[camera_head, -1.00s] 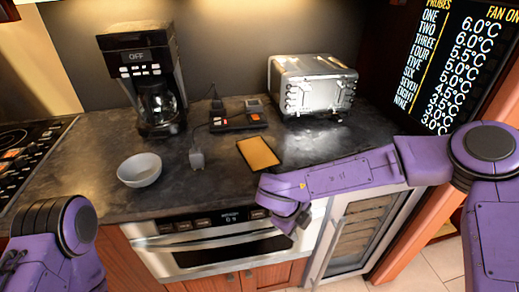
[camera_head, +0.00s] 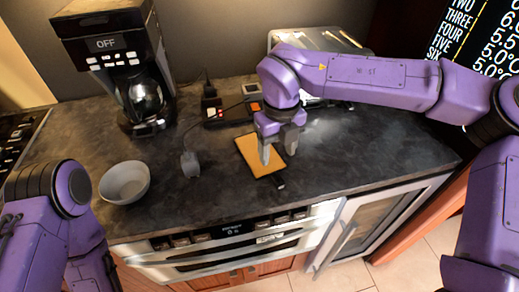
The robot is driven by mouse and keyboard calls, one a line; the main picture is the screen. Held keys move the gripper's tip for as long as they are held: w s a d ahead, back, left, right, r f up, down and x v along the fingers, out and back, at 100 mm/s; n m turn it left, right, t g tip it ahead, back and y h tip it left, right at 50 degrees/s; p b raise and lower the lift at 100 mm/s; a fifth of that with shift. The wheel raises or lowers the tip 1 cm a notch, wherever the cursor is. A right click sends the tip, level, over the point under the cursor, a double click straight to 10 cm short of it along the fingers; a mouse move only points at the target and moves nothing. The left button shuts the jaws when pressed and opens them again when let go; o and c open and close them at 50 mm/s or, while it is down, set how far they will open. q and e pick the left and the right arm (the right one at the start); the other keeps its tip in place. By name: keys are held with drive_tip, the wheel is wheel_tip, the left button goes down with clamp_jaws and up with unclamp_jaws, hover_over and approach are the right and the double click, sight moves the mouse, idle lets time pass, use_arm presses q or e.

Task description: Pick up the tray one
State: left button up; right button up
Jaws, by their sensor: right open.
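A flat tan tray with a dark rim (camera_head: 252,153) lies on the dark counter near the middle of the view. My right gripper (camera_head: 278,157) points down over the tray's right part, with its two grey fingers apart and nothing seen between them. The fingers cover part of the tray; I cannot tell whether they touch it. My left arm shows at the lower left, but its gripper is out of view.
A grey bowl (camera_head: 124,183) sits left on the counter (camera_head: 350,165). A coffee maker (camera_head: 140,75) stands behind it. A small grey plug-like object (camera_head: 190,165) and a dark device (camera_head: 228,116) lie near the tray. A silver toaster (camera_head: 318,38) is partly hidden by my right arm.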

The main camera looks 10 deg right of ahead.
sight(275, 180)
wheel_tip(275, 180, down, 8)
drive_tip(key=shift+d+r+p, duration=0.1)
drive_tip(key=shift+p, duration=0.9)
drive_tip(key=shift+f, duration=0.3)
clamp_jaws()
